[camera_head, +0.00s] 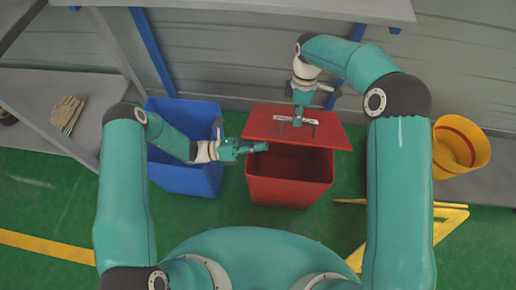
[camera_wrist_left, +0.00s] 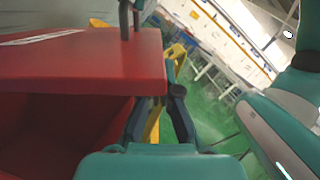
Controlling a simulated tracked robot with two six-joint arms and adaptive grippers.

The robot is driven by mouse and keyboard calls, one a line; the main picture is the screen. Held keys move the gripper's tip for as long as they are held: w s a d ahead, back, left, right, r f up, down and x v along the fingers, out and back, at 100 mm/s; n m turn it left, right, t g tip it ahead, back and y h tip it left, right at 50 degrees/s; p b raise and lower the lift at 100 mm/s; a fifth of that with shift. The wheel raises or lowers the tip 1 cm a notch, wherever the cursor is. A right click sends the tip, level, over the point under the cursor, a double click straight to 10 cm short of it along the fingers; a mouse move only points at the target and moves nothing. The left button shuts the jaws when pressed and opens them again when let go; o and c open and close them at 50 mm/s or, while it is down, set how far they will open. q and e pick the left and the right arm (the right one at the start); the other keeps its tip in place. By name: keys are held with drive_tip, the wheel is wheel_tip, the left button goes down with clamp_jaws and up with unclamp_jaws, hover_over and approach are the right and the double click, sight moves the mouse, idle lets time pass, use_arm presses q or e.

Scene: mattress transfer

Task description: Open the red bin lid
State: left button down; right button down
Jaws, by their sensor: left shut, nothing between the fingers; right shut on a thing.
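The red bin (camera_head: 288,185) stands on the floor in the middle of the head view. Its red lid (camera_head: 262,122) is raised at the front, and the dark inside shows below its front edge. My right gripper (camera_head: 298,116) is shut on the handle on top of the lid. My left gripper (camera_head: 262,147) is shut and empty at the lid's front left corner, by the opening. In the left wrist view the lid (camera_wrist_left: 95,60) fills the upper left above the bin's opening, beside the left fingers (camera_wrist_left: 155,112). I cannot tell whether they touch it.
An open blue bin (camera_head: 184,179) stands to the left, partly behind my left arm. A yellow bucket (camera_head: 459,146) sits at the right, and yellow frame parts (camera_head: 449,221) lie in front of it. Gloves (camera_head: 67,113) lie on a grey shelf at the left.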

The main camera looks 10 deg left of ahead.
use_arm(q)
drive_tip(key=shift+f, duration=0.1)
use_arm(e)
drive_tip(key=shift+w+d+f+t, duration=0.15)
drive_tip(key=shift+w+f+t, duration=0.2)
drive_tip(key=shift+w, duration=0.25)
use_arm(q)
drive_tip(key=shift+w+r, duration=0.55)
drive_tip(key=shift+r, duration=0.35)
use_arm(e)
drive_tip(key=shift+s, duration=0.1)
use_arm(q)
drive_tip(key=shift+w, duration=0.1)
use_arm(e)
drive_tip(key=c, duration=1.6)
unclamp_jaws()
drive_tip(key=shift+f, duration=0.1)
use_arm(q)
drive_tip(key=shift+w+f, duration=0.3)
drive_tip(key=shift+f, duration=0.05)
use_arm(e)
drive_tip(key=o, duration=0.4)
drive_tip(key=shift+w+f, duration=0.25)
drive_tip(key=shift+w, duration=0.15)
use_arm(q)
drive_tip(key=shift+s+r, duration=0.15)
drive_tip(key=shift+s, duration=0.05)
use_arm(e)
drive_tip(key=shift+s+r, duration=0.2)
drive_tip(key=shift+r, duration=0.05)
